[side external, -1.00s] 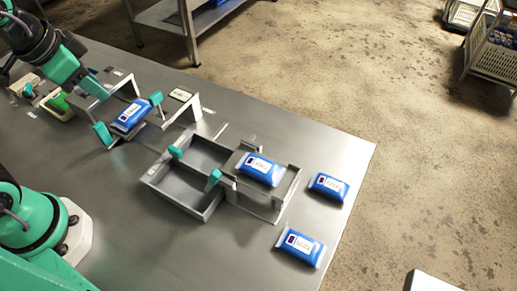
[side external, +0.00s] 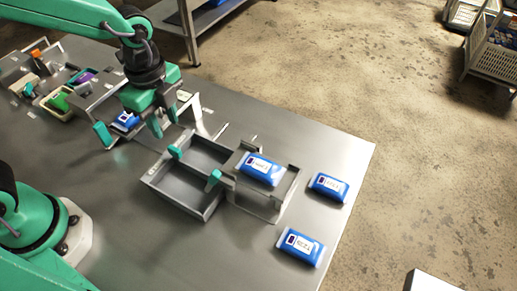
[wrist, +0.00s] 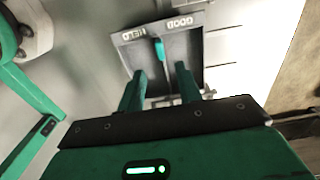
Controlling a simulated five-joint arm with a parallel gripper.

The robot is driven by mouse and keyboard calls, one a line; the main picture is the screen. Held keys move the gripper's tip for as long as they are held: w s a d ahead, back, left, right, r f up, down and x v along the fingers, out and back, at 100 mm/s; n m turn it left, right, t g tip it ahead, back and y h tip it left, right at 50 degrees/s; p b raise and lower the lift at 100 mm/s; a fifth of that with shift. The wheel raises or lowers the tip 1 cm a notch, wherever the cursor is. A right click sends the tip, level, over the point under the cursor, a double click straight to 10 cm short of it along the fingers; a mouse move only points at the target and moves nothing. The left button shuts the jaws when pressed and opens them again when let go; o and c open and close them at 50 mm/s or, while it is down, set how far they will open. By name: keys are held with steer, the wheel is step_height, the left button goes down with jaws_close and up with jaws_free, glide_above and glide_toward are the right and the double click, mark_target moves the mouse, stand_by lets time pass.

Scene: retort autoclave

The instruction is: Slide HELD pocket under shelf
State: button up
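The grey two-pocket tray (side external: 180,200) sits on the steel table, with teal knobs at two of its sides. In the wrist view the tray (wrist: 204,50) shows upside-down HELD and GOOD labels; the HELD pocket (wrist: 139,58) is on the left. A low grey shelf (side external: 286,190) stands against the tray's right side, with a blue pouch (side external: 262,168) on top. My gripper (side external: 163,122) hangs empty, up and left of the tray in the side view. In the wrist view its fingers (wrist: 160,68) are apart. The tray's near end is partly hidden behind them.
Two blue pouches (side external: 328,187) (side external: 300,246) lie on the table at right. A grey frame (side external: 97,92) and another pouch (side external: 126,119) are at left, partly hidden by my gripper. Small bins with coloured items (side external: 57,102) stand farther left. Bare table (side external: 130,215) lies in front.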

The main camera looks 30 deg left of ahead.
mark_target(173, 148)
steer(key=shift+f, duration=0.2)
steer(key=shift+f, duration=3.75)
steer(key=shift+c, duration=0.2)
jaws_close()
